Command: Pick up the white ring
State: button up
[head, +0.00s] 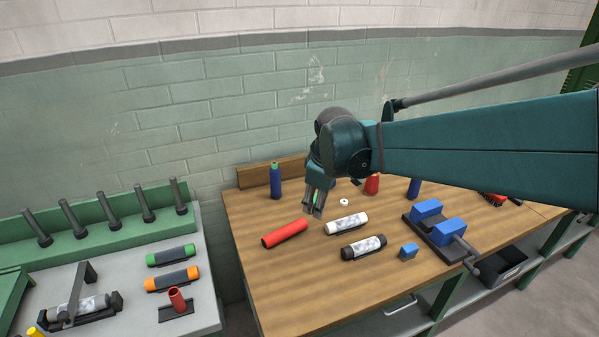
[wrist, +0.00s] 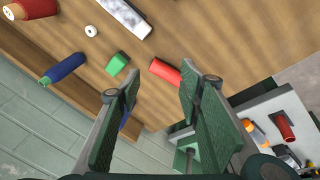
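The white ring (head: 344,202) lies on the wooden table, to the right of my gripper in the head view. In the wrist view the small white ring (wrist: 91,31) is at the upper left, outside the space between the fingers, with nothing touching it. My gripper (head: 313,211) hangs above the table, fingers pointing down. In the wrist view my gripper (wrist: 160,78) is open, its fingers wide apart with nothing held between them.
A green block (wrist: 117,64) and a red cylinder (head: 285,233) lie near my gripper. A white-wrapped roll (head: 346,224) lies in front of the ring. A blue bottle (head: 276,184) and a red spool (head: 372,184) stand towards the back. A blue vise (head: 438,231) sits at right.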

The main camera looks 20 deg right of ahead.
jog(key=w+d+f+n+g+p, duration=0.25)
jog(key=w+d+n+p, duration=0.3)
jog(key=w+d, duration=0.5)
jog(key=n+g+p, duration=0.1)
jog(key=n+p, duration=0.3)
jog(key=p, duration=0.2)
send_near(344, 202)
jog(key=shift+s+a+r+y, duration=0.15)
jog(key=shift+s+r+y, duration=0.15)
jog(key=shift+s+r, duration=0.1)
jog(key=shift+f, duration=0.2)
jog(key=shift+f+b, duration=0.3)
jog(key=shift+f, duration=0.85)
jog(key=shift+w+d+f, duration=0.1)
jog(key=shift+d+f, duration=0.05)
jog(key=shift+f, duration=0.45)
jog(key=shift+w+d+f, duration=0.1)
jog(key=shift+w+f, duration=0.05)
jog(key=shift+f, duration=1.85)
